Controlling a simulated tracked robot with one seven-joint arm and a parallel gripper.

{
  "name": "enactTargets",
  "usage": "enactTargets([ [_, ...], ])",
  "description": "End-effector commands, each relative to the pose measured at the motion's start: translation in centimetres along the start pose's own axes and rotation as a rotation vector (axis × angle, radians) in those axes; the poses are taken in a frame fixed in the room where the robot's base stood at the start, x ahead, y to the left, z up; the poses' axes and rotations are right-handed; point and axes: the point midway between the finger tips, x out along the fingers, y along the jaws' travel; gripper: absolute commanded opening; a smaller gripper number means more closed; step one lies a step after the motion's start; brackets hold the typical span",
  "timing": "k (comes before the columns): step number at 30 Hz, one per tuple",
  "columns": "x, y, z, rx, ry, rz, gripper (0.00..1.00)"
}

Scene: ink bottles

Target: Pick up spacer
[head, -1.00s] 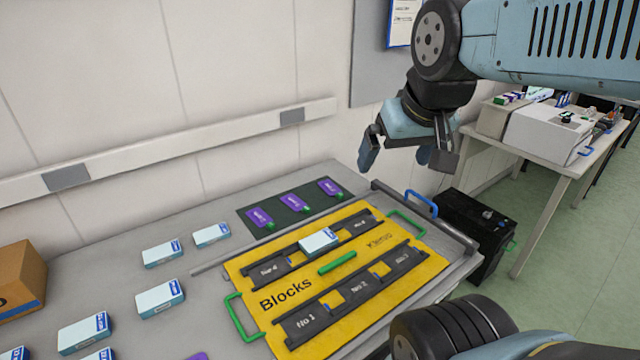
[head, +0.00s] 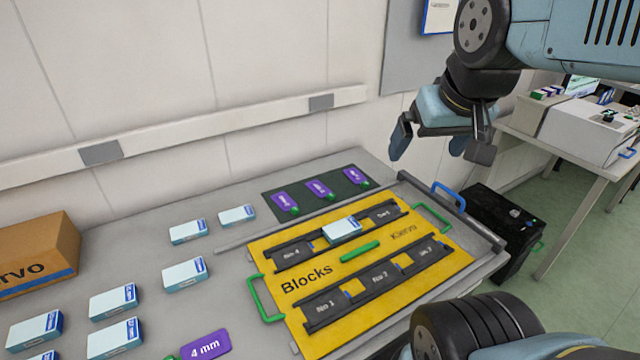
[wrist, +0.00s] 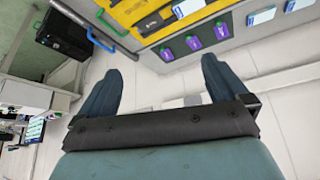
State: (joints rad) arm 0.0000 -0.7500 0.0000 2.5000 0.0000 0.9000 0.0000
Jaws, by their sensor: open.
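A purple piece marked "4 mm" (head: 205,346) with a green tab lies on the grey table at the bottom of the head view. Three more purple pieces with green tabs, the left (head: 284,202), middle (head: 319,189) and right (head: 354,176) ones, lie on a dark green mat (head: 300,209) by the wall. They also show at the top of the wrist view, such as one purple piece (wrist: 193,43). I cannot tell for sure which is the spacer. My gripper (head: 438,150) is open and empty, raised above the table's far right, apart from everything.
A yellow "Blocks" board (head: 410,309) with dark rails, green handles and a white-blue box (head: 342,230) sits right of centre. Several similar boxes stand at left, beside a cardboard carton (head: 38,250). A wall rail (head: 210,128) runs behind. A black crate (head: 505,222) stands beyond the table.

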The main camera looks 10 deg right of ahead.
Motion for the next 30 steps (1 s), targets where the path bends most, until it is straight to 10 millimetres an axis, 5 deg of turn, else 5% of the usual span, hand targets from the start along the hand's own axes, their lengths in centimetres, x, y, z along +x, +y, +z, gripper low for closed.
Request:
enactTargets([
  [10, 0.0, 0.0, 0.0, 0.0, 0.0, 0.0, 1.0],
  [16, 0.3, -0.1, -0.8, -0.012, -0.013, -0.003, 0.82],
  [25, 3.3, -1.2, -5.7, -0.098, -0.109, -0.025, 0.53],
  [30, 5.9, -2.1, -8.7, -0.154, -0.168, -0.039, 0.51],
])
